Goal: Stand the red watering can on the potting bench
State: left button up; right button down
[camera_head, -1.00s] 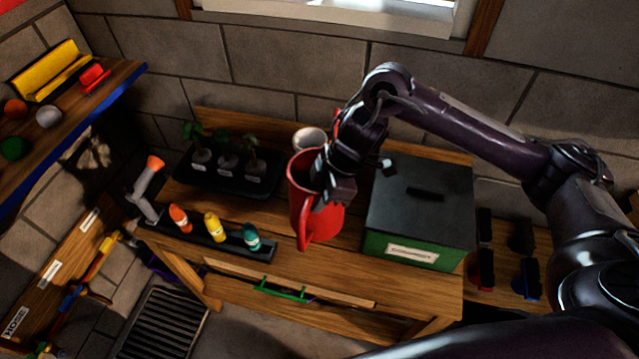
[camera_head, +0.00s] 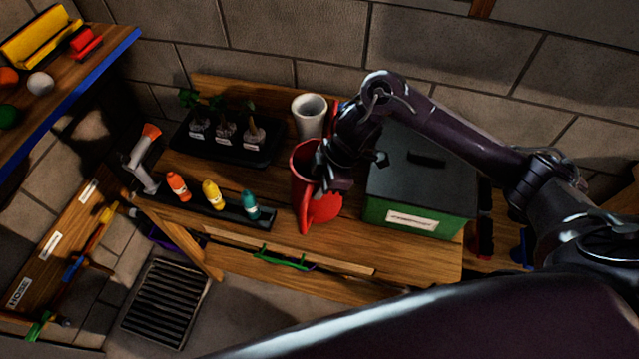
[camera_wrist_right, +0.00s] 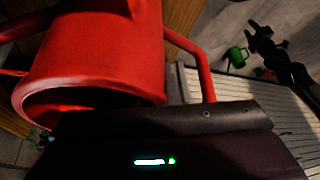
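The red watering can (camera_head: 303,190) is upright over the front middle of the wooden potting bench (camera_head: 400,262). My right gripper (camera_head: 325,182) is closed at the can's right side and holds it; its fingertips are partly hidden. In the right wrist view the can's red body (camera_wrist_right: 100,55) and curved handle (camera_wrist_right: 205,75) lie close in front of the gripper. I cannot tell whether the can's base touches the bench. A dark claw-like shape at the wrist view's upper right may be my left gripper (camera_wrist_right: 262,40); its fingers are unclear.
A green box with a dark lid (camera_head: 420,175) stands close right of the can. A pale cup (camera_head: 310,115) stands behind it. A tray of seedlings (camera_head: 225,145) and a rack of three bottles (camera_head: 235,212) are to the left. A floor grate (camera_head: 160,305) lies below.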

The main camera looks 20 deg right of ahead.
jog(key=shift+w+r, duration=0.1)
jog(key=shift+r, duration=0.05)
jog(key=c, duration=2.1)
grip_release()
jog(key=shift+f, duration=0.2)
jog(key=o, duration=0.4)
jog(key=shift+s, duration=0.2)
jog(key=v, duration=1.2)
jog(key=shift+r+p, duration=0.15)
jog(key=shift+p, duration=0.25)
